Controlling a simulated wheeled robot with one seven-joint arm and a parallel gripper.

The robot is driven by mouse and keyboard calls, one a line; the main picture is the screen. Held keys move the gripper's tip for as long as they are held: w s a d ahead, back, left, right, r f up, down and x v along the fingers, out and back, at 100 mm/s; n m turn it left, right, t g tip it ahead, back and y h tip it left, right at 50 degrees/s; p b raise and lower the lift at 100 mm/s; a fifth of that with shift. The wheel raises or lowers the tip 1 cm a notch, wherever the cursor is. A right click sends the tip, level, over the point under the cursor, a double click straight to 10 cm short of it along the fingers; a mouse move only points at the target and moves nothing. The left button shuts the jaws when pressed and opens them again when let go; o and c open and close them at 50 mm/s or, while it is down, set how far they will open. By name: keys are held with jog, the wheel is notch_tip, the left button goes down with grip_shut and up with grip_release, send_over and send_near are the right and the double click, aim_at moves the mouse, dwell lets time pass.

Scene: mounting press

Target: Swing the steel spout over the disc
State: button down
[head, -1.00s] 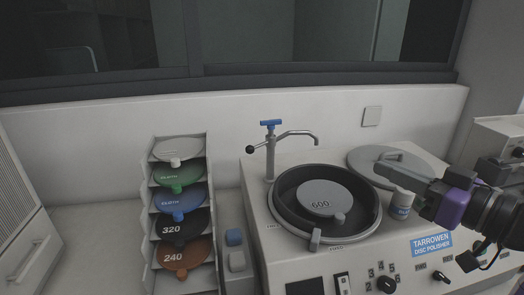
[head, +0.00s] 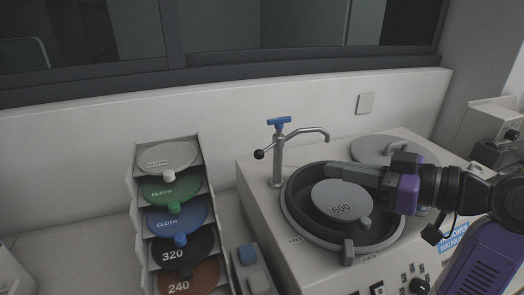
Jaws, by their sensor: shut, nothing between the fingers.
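The steel spout (head: 304,132) stands on a post at the back left rim of the polisher bowl. It has a blue handle on top and a black knob on its left. Its arm reaches right, with the bent tip behind the bowl. The grey disc (head: 341,194), marked 600, lies in the dark round bowl (head: 300,222). My gripper (head: 332,174) comes in from the right, shut and empty. In the picture its fingertips overlap the upper edge of the disc, below and right of the spout's arm. I cannot tell its height above the disc.
A rack (head: 139,225) of several discs stands on the left. A round lid (head: 372,148) lies behind my gripper on the polisher top. A wall (head: 200,129) runs behind.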

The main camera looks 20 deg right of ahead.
jog(key=w, duration=0.1)
jog(key=p, duration=0.3)
send_near(255, 153)
jog(key=x, duration=0.4)
jog(key=shift+w+d+f, duration=0.15)
jog(key=shift+d+f, duration=0.1)
jog(key=shift+d, duration=0.1)
jog(key=shift+w+a+f, duration=0.25)
jog(key=shift+w+a, duration=0.05)
jog(key=shift+w, duration=0.25)
jog(key=shift+a, duration=0.15)
jog(key=shift+w+a+m+t+h+b, duration=0.2)
jog(key=shift+a+m+t+h, duration=0.2)
jog(key=shift+m+h, duration=0.25)
jog(key=shift+w+a+m+t+h+b, duration=0.1)
jog(key=shift+w+a+m+t+h, duration=0.25)
jog(key=shift+m+h, duration=0.3)
jog(key=m+h, duration=0.1)
jog(key=w+a+h, duration=0.1)
jog(key=m+t+h, duration=0.1)
jog(key=h, duration=0.1)
jog(key=shift+w+a+r+m+p, duration=0.1)
jog(key=shift+w+a+m+p, duration=0.2)
jog(key=shift+p, duration=0.1)
jog(key=shift+w+h, duration=0.15)
jog(key=shift+h, duration=0.15)
jog(key=shift+w+a+p, duration=0.4)
jog(key=shift+w+a, duration=0.05)
jog(key=shift+w, duration=0.35)
